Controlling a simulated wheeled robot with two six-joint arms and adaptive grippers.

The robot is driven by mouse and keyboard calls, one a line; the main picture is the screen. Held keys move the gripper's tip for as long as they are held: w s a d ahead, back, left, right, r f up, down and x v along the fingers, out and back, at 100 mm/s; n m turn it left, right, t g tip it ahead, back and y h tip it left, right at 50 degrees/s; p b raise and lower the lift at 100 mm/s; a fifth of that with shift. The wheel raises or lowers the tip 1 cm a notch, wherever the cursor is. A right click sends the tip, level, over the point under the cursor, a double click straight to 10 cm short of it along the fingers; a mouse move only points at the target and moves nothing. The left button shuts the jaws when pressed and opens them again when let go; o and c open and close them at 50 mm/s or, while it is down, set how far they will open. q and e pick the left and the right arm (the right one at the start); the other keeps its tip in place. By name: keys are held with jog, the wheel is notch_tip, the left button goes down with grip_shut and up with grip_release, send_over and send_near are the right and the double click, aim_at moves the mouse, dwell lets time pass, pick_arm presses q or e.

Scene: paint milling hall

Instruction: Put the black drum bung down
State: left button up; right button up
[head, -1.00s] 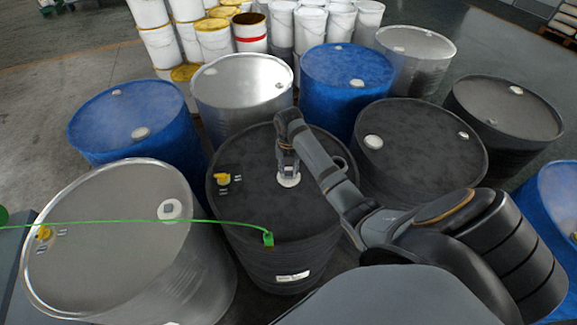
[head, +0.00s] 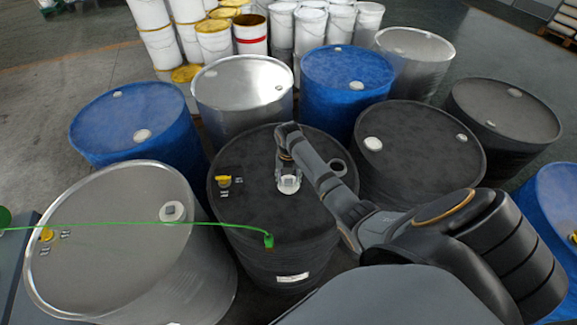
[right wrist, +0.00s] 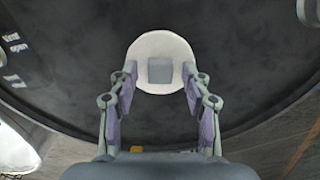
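The black drum (head: 245,215) stands upright in the middle of the head view. Its bung (head: 289,185), a white disc with a grey square boss, appears to lie flat on the lid, near the middle. In the right wrist view the bung (right wrist: 160,48) shows face-on. My right gripper (head: 288,177) is right over it. In the right wrist view its fingers (right wrist: 161,75) stand apart on either side of the boss, with a clear gap to it. A round opening (head: 338,167) shows in the lid to the right of the bung. My left gripper is not in view.
A green clamp (head: 268,240) with a green cable grips the black drum's front rim. A yellow fitting (head: 224,181) sits at the lid's left. A silver drum (head: 100,240), blue drums (head: 130,115) and another black drum (head: 420,140) crowd around. White pails (head: 250,35) stand behind.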

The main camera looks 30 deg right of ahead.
aim_at(289, 181)
jog(key=shift+r, duration=0.2)
notch_tip(289, 181, up, 12)
jog(key=b, duration=0.1)
jog(key=shift+f, duration=0.1)
dwell(0.5)
